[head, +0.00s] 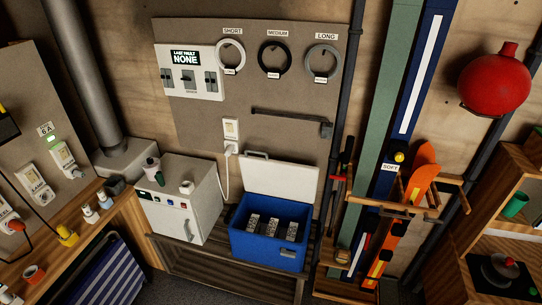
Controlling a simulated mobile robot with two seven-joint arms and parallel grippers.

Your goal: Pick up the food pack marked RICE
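No food pack with a readable RICE marking shows in the head view. A blue box (266,255) with its white lid (281,177) raised stands on a low dark slatted bench. Inside it are pale packs (271,226) with dark print, too small to read. I cannot tell whether one of them is the rice pack. Neither of my grippers is in view.
A white cabinet (183,200) with small containers on top stands left of the blue box. A wooden ski rack (390,205) stands to its right. A wooden shelf (515,165) with a green cup (516,204) and a pan (500,268) is at the far right.

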